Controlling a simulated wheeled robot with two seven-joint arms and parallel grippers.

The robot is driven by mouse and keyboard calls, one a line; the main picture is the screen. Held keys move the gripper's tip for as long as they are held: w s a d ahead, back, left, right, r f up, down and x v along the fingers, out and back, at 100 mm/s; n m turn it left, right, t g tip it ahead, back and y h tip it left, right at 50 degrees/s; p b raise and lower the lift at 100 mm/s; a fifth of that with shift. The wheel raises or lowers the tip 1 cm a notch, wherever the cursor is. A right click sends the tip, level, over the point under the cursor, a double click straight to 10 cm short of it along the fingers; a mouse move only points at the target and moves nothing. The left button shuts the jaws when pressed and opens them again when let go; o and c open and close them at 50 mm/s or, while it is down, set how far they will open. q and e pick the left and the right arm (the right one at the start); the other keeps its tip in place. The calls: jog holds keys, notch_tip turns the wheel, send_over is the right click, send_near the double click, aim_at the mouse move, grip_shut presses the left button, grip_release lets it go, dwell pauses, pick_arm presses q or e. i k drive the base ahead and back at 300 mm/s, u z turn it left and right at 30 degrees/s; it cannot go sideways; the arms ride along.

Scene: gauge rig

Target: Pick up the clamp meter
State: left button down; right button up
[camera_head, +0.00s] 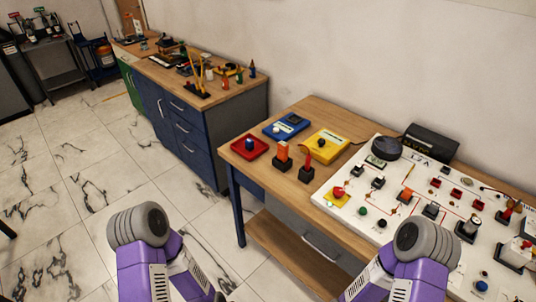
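No object is clearly identifiable as the clamp meter. Purple and grey parts of both my arms show at the bottom, but neither gripper is in view.
The white board (330,190) carries several switches, knobs and wires. A red tray (244,147) and two upright orange and red parts (283,154) stand to its left. A black box (431,143) stands behind it.

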aim_at(283, 146)
jog(key=u, duration=1.4)
jog(key=i, duration=1.45)
jog(key=z, duration=2.25)
